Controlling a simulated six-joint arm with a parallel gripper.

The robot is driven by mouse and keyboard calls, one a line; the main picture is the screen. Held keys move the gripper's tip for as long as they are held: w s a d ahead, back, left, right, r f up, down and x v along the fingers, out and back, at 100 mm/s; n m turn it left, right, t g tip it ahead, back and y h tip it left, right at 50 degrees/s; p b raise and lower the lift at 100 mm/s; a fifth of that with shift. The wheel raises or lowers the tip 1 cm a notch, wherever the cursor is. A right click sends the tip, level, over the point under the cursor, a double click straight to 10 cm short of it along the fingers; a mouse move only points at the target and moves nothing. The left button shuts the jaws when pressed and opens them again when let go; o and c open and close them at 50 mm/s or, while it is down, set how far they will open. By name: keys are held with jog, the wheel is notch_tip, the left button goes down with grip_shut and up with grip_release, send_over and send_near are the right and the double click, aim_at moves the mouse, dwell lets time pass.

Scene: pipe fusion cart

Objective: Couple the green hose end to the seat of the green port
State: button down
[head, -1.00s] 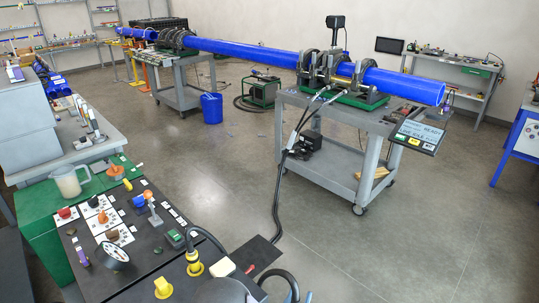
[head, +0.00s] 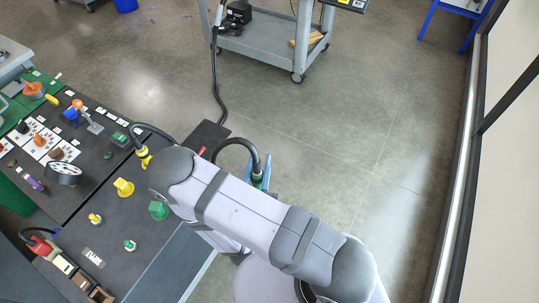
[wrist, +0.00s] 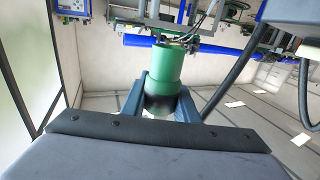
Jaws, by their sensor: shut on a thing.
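The green hose end (wrist: 165,68) is a green cylinder with a black lower part. In the wrist view it stands between the two blue fingers of my gripper (wrist: 161,92), which is shut on it. In the head view, the green hose end (head: 258,182) shows as a small green patch at the end of a looping black hose (head: 238,144), and blue finger parts of my gripper (head: 265,172) show beside it. It is held off the right side of the dark panel. A green block-like fitting (head: 158,210) and a smaller green fitting (head: 130,245) stand on the panel; I cannot tell which is the port seat.
A yellow fitting (head: 124,187) and a small yellow fitting (head: 95,218) stand on the dark panel (head: 110,215). A yellow hose end (head: 142,158) and a red connector (head: 40,247) are at its edges. My arm covers the panel's right side. A grey cart (head: 265,45) stands beyond clear floor.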

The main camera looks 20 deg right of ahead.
jog(key=w+a+r+n+y+p, duration=0.1)
jog(key=w+a+r, duration=0.1)
jog(key=a, duration=0.5)
jog(key=w+a+r+n+y+p, duration=0.1)
jog(key=w+a, duration=0.3)
jog(key=a, duration=0.4)
jog(key=w+a+r+n+t+y+p, duration=0.1)
jog(key=w+a+r+y, duration=0.1)
jog(key=a, duration=0.6)
jog(key=shift+w+a+r+y, duration=0.15)
jog(key=shift+w+r+y, duration=0.15)
jog(key=shift+w+r, duration=0.5)
jog(key=shift+f, duration=0.2)
jog(key=shift+f+b, duration=2.4)
jog(key=shift+f, duration=0.25)
jog(key=shift+f+b, duration=1.25)
jog(key=shift+b, duration=0.05)
jog(key=c, duration=1.3)
grip_release()
jog(key=shift+f, duration=0.1)
